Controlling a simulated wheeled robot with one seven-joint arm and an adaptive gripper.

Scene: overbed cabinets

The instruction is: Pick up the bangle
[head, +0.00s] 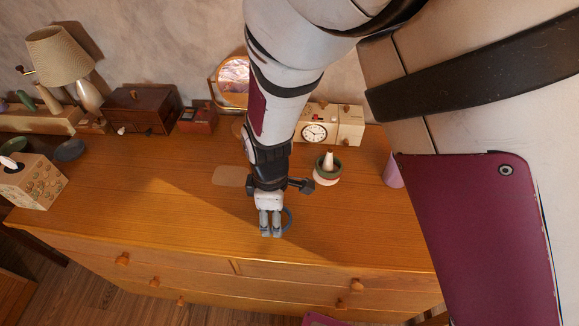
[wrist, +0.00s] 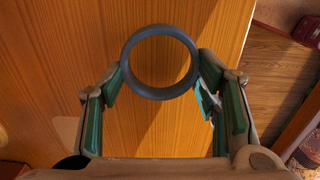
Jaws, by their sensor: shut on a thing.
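The bangle is a dark blue-grey ring. In the wrist view the bangle (wrist: 160,94) sits between my two fingertips, with its round opening facing the camera. My gripper (wrist: 162,76) is shut on it, with a finger against each side of the ring. In the head view my gripper (head: 271,233) points down over the front part of the wooden dresser top (head: 200,215). The bangle (head: 289,217) shows there just right of the fingers, partly hidden by them. I cannot tell how far it is above the wood.
A small pot with a cone (head: 327,170) stands right of my wrist, and a cream clock (head: 316,132) behind it. A round mirror (head: 233,80), wooden boxes, a lamp (head: 62,62) and a tissue box (head: 30,182) stand back and left. The dresser's front middle is clear.

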